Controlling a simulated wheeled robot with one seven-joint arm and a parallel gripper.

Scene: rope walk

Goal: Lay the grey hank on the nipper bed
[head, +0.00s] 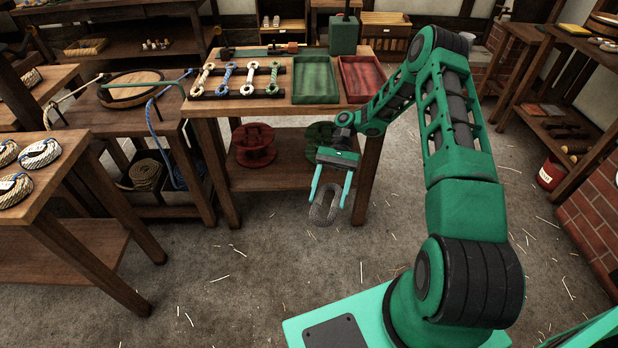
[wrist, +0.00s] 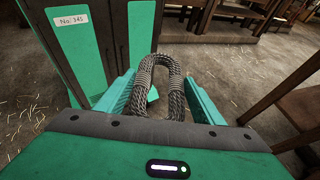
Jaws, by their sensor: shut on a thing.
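The grey hank (head: 317,217) is a looped coil of grey rope. It hangs in the air between the turquoise fingers of my gripper (head: 329,203), low in front of the bench with the two trays. In the wrist view my gripper (wrist: 160,78) is shut on the hank (wrist: 176,92), with a finger on each side and the loop's rounded end beyond the fingers. I cannot tell for sure which thing is the nipper bed. A long low fixture (head: 258,51) and a green block (head: 343,36) with an upright post stand at the back of that bench.
The bench (head: 215,107) bears several rope pieces on a rack (head: 237,92), a green tray (head: 314,77) and a red tray (head: 361,76). A red reel (head: 253,146) sits on its lower shelf. Tables with coils stand at left, a red bucket (head: 551,173) at right. Open floor lies in front.

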